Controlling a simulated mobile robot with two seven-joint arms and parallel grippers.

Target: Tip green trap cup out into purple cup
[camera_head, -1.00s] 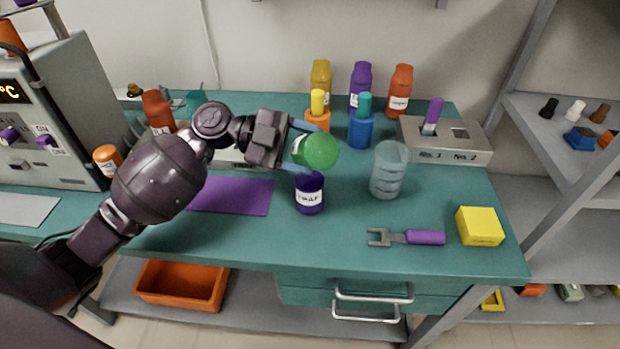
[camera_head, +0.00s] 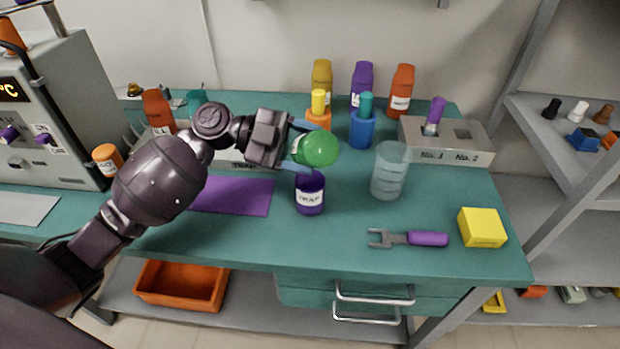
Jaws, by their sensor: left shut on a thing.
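My left gripper (camera_head: 300,148) is shut on the green cup (camera_head: 320,149), with light blue fingers at its sides. The green cup is tilted, its rounded green end toward the right and front. It is above the purple cup (camera_head: 310,197), which stands upright on the teal bench and has a white label reading "TRAP". The green cup and fingers hide the purple cup's upper part, and I cannot tell whether they touch. The green cup's mouth and contents do not show. My right gripper is not in view.
A clear beaker (camera_head: 389,170) stands to the right of the purple cup. A blue holder (camera_head: 362,130) and an orange holder (camera_head: 318,119) stand behind. A purple mat (camera_head: 233,196) lies left. A purple-handled fork tool (camera_head: 410,239) and a yellow block (camera_head: 482,228) lie front right.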

